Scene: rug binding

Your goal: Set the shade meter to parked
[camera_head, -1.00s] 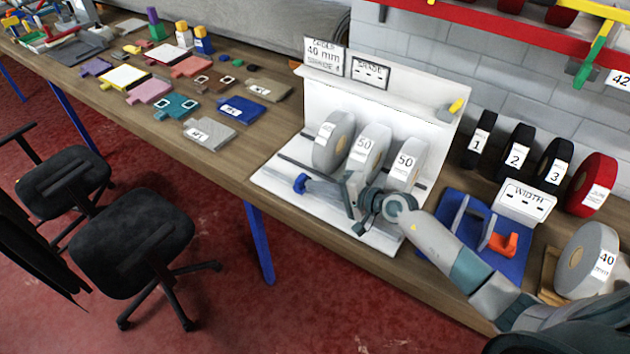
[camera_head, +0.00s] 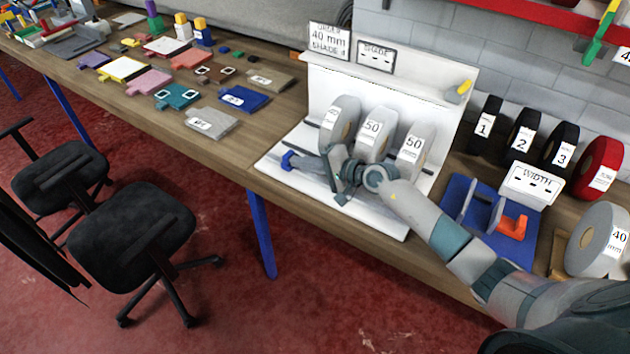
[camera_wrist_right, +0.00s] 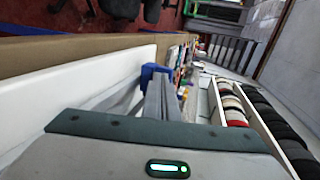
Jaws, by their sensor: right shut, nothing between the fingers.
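The shade meter appears to be the white stand (camera_head: 412,98) on the bench, with a small sign reading SHADE and dashes (camera_head: 376,55) on its top. A blue block (camera_head: 287,160) is low at the stand's left front. My right gripper (camera_head: 303,164) is shut and empty, low over the stand's base, with its fingers pointing left at the blue block. In the right wrist view the blue block (camera_wrist_right: 152,74) is at the fingertips; I cannot tell whether they touch. My left gripper is not in view.
Several grey rolls, one marked 50 (camera_head: 371,128), stand just behind my right gripper. A blue tray (camera_head: 487,240) with an orange piece and a WIDTH sign (camera_head: 531,184) are to the right. Sample cards (camera_head: 212,122) lie left on the bench.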

